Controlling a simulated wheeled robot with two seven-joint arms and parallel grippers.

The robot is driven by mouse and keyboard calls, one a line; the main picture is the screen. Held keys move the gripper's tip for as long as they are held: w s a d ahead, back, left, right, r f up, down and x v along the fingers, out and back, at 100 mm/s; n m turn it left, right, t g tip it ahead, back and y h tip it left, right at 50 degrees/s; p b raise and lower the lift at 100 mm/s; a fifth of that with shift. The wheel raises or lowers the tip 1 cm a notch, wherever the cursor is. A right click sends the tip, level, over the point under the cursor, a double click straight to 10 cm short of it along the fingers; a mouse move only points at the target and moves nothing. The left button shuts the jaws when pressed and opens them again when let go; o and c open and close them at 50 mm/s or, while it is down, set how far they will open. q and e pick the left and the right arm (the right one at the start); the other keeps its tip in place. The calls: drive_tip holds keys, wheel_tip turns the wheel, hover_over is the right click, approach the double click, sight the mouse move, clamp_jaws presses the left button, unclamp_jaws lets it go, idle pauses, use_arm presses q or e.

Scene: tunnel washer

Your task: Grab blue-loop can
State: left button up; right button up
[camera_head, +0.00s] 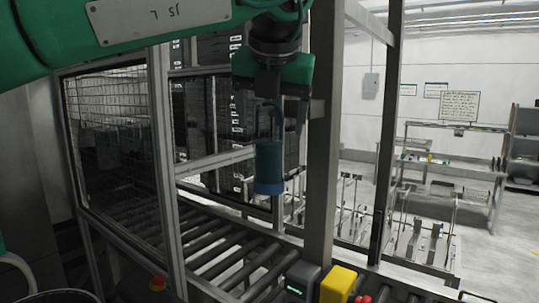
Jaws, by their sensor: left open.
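The blue-loop can (269,168) is a blue-green cylinder with a brighter blue base and a thin blue loop on top. It appears upright, above the roller conveyor in the middle of the view. My left gripper (281,106) points down from the green arm at the top. Its jaws are apart, and its fingers overlap the top of the loop in the picture. I cannot tell whether they touch the loop or whether it lies between them. What the can hangs from or rests on is not clear. My right gripper is not in view.
The roller conveyor (215,252) runs below the can. Grey frame posts (322,150) stand close to the right of my left gripper, and a mesh-panelled frame (115,145) stands left. A yellow box (338,284) sits at the front. Shelving (450,150) stands farther back.

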sight(268, 132)
use_arm(q)
drive_tip(key=p+x, duration=0.1)
drive_tip(key=x, duration=0.3)
drive_tip(key=shift+w+a, duration=0.1)
drive_tip(key=shift+a, duration=0.05)
drive_tip(key=shift+r, duration=0.15)
drive_tip(key=c, duration=1.6)
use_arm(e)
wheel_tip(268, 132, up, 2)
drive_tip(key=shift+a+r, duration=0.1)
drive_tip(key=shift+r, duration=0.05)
